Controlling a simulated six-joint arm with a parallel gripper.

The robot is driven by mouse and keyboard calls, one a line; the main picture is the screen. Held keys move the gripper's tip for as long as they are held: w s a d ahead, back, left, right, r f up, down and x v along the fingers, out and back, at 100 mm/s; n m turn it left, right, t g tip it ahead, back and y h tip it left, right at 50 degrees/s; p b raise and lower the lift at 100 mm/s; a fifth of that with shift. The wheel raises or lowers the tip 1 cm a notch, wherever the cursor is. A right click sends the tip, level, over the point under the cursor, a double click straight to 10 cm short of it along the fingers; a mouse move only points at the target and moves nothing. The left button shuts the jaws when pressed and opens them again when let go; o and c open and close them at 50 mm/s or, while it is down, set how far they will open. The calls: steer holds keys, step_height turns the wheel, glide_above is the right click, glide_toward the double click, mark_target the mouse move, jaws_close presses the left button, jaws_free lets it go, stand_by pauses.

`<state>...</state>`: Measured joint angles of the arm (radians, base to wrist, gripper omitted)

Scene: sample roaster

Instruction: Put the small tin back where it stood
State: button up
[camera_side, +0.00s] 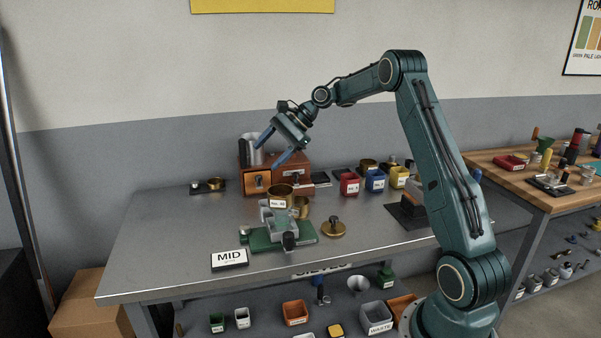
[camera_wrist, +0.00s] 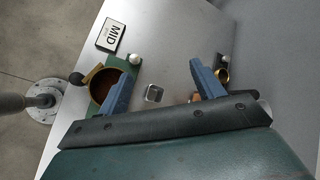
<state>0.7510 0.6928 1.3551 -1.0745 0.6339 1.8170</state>
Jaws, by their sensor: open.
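My gripper (camera_side: 272,148) is open and empty, raised above the steel bench in front of the wooden drawer box. The wrist view shows its two blue fingers (camera_wrist: 158,82) spread wide. A small silvery square container (camera_wrist: 153,93) lies below between them, on the bench; it looks hidden behind the brass cup in the side view. A brass cup (camera_side: 280,190) with a white label stands over a green-based stand (camera_side: 300,233); its dark brown inside shows in the wrist view (camera_wrist: 106,84). I cannot tell for certain which vessel is the small tin.
A small brass pan (camera_side: 216,182) sits on a dark base at the back left. The drawer box (camera_side: 290,166) carries a silver can (camera_side: 252,149). A MID sign (camera_side: 230,259) marks the front; bare bench lies left.

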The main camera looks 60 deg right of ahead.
steer(key=s+a+r+n+g+h, duration=0.1)
steer(key=s+a+r+n+h, duration=0.1)
steer(key=s+a+r+n, duration=0.55)
steer(key=s+a+r+n+h, duration=0.1)
steer(key=s+a+r+n, duration=0.2)
steer(key=a, duration=0.7)
steer(key=s+a+f+n+h, duration=0.1)
steer(key=s+n, duration=0.3)
steer(key=s, duration=0.8)
steer(key=s+a+f+n+h, duration=0.2)
steer(key=s+n, duration=0.3)
steer(key=s, duration=0.7)
steer(key=shift+a+f, duration=0.55)
steer(key=shift+a, duration=0.25)
